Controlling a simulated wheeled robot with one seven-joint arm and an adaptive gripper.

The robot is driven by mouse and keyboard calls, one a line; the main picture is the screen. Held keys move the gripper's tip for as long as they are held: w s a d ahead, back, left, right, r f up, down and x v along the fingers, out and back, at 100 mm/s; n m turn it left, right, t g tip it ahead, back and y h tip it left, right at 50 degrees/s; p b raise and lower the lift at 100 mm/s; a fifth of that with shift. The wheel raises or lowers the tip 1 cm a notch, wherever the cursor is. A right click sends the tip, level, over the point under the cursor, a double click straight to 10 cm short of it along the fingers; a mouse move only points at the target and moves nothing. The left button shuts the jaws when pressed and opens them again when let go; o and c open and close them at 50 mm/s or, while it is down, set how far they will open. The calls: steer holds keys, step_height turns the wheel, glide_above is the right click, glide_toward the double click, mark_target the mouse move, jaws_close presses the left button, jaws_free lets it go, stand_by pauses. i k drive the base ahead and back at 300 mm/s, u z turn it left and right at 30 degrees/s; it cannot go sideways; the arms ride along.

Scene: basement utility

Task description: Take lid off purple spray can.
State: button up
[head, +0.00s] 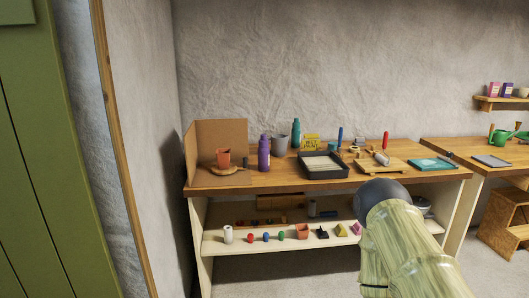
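The purple spray can (264,155) stands upright on the wooden workbench (230,180), just right of a cardboard screen (220,138). Its top end looks purple too; the seam between lid and can is too small to make out. A teal can or bottle (296,134) stands behind it to the right. My arm rises at the lower right, in front of the bench's right half and well apart from the purple can. My gripper is not in view.
An orange pot (224,157) sits left of the purple can, a grey cup (279,143) behind it, and a black tray (323,175) to its right. Tools and a teal board (433,164) lie further right. The shelf below (215,245) holds several small objects. A green door (45,150) is at left.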

mark_target(263, 142)
steer(key=z, duration=1.8)
steer(key=i, duration=3.5)
steer(key=u, duration=3.75)
